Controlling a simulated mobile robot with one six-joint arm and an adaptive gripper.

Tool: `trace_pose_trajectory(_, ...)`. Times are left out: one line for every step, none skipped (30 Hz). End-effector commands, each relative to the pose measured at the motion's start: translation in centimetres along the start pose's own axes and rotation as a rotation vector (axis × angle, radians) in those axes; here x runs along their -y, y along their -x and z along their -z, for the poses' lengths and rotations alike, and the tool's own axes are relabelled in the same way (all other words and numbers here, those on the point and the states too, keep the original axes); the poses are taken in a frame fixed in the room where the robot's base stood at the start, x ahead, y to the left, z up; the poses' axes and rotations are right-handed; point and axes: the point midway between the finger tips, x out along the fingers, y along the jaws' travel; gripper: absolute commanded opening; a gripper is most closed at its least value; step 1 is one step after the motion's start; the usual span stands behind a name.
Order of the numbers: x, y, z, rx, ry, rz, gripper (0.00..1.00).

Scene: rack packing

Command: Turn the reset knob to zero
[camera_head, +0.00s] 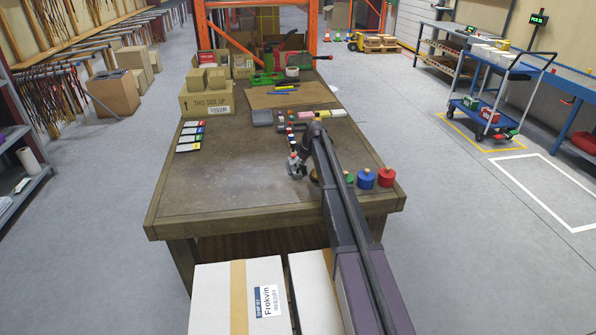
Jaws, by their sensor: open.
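My gripper (295,168) is low over the near right part of the wooden table (220,205). It is small in the picture and nothing shows held in it. No part that I can clearly pick out as a reset knob is in view. To the right of my gripper stands a row of short round pieces with small tan tops: a red one (386,178), a blue one (366,179), a green one (349,177) and a yellowish one (314,175). My arm passes in front of the row and hides part of it.
Cards (190,136) lie at the table's left, beside cardboard boxes (207,100). Small coloured blocks (290,127) and a brown board (290,95) lie farther back. White boxes (215,300) stand before the near edge. The table's left middle is clear. A blue cart (480,115) stands right.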

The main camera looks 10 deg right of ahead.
Motion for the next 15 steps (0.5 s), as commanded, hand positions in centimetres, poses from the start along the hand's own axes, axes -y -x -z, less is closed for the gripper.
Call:
trace_pose_trajectory(-0.02,-0.49,-0.06,0.0,0.0,0.0,0.68)
trace_pose_trajectory(-0.02,-0.59,-0.05,0.0,0.0,0.0,0.68)
trace_pose_trajectory(-0.01,-0.7,-0.04,0.0,0.0,0.0,0.68)
trace_pose_trajectory(-0.01,-0.76,-0.03,0.0,0.0,0.0,0.68)
trace_pose_trajectory(-0.01,-0.82,-0.02,0.0,0.0,0.0,0.68)
trace_pose_trajectory(0.0,-0.86,-0.01,0.0,0.0,0.0,0.68)
trace_pose_trajectory(0.0,-0.89,-0.01,0.0,0.0,0.0,0.68)
trace_pose_trajectory(0.0,-0.9,0.0,0.0,0.0,0.0,0.68)
trace_pose_trajectory(0.0,-0.91,0.01,0.0,0.0,0.0,0.68)
trace_pose_trajectory(0.0,-0.9,0.01,0.0,0.0,0.0,0.68)
trace_pose_trajectory(0.01,-0.9,0.01,0.0,0.0,0.0,0.68)
trace_pose_trajectory(0.01,-0.89,0.02,0.0,0.0,0.0,0.68)
trace_pose_trajectory(0.01,-0.88,0.02,0.0,0.0,0.0,0.68)
trace_pose_trajectory(0.01,-0.87,0.02,0.0,0.0,0.0,0.68)
trace_pose_trajectory(0.01,-0.87,0.01,0.0,0.0,0.0,0.68)
